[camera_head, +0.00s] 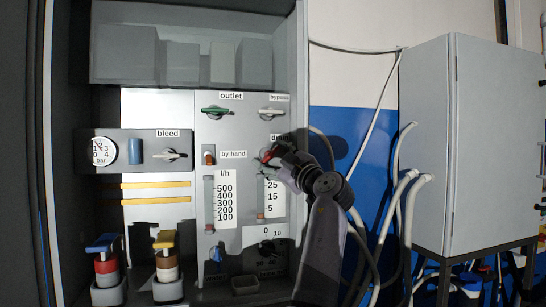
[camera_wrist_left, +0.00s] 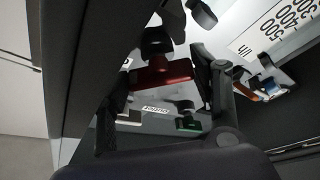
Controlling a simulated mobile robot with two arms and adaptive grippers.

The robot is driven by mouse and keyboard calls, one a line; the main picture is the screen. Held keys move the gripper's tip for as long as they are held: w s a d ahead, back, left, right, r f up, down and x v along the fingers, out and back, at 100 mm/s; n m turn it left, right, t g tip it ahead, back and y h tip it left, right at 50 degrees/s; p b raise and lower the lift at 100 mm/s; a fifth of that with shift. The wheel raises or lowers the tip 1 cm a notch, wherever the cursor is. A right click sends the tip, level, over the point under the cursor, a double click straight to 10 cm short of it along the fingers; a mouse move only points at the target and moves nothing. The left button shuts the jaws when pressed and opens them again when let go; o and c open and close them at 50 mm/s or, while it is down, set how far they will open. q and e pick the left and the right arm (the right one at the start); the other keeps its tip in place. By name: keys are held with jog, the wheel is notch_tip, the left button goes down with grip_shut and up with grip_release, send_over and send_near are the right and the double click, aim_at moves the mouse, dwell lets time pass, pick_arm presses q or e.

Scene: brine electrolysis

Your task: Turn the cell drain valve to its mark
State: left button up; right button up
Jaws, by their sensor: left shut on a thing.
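The cell drain valve has a red handle (camera_head: 268,155) on the grey panel, under a label that starts with "d" and is partly hidden by my arm. My left gripper (camera_head: 277,158) is at this handle, coming from the lower right, and is shut on it. In the left wrist view the red handle (camera_wrist_left: 160,75) lies between the dark fingers of my gripper (camera_wrist_left: 160,85). The valve's mark cannot be made out. My right gripper is in neither view.
The green outlet handle (camera_head: 215,110) and the pale bypass handle (camera_head: 272,112) sit just above. The by-hand switch (camera_head: 209,157) and the l/h flow tube (camera_head: 209,205) are to the left. White hoses (camera_head: 395,215) and a grey cabinet (camera_head: 450,145) stand to the right.

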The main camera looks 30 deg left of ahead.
pick_arm(q)
jog(key=n+p, duration=0.1)
jog(key=n, duration=0.1)
jog(key=n+g+p, duration=0.1)
jog(key=n, duration=0.1)
jog(key=n+g+h+p, duration=0.1)
jog(key=n, duration=0.1)
jog(key=shift+r+p, duration=0.3)
jog(key=shift+p, duration=0.05)
jog(key=n+g+h+p, duration=0.1)
jog(key=n, duration=0.1)
jog(key=shift+f+n+p, duration=0.1)
jog(key=shift+n+p, duration=0.2)
jog(key=shift+n, duration=0.1)
jog(key=shift+f+n, duration=0.1)
jog(key=shift+n, duration=0.4)
jog(key=o, duration=1.1)
jog(key=shift+o, duration=0.2)
jog(key=shift+d, duration=0.15)
jog(key=v, duration=1.2)
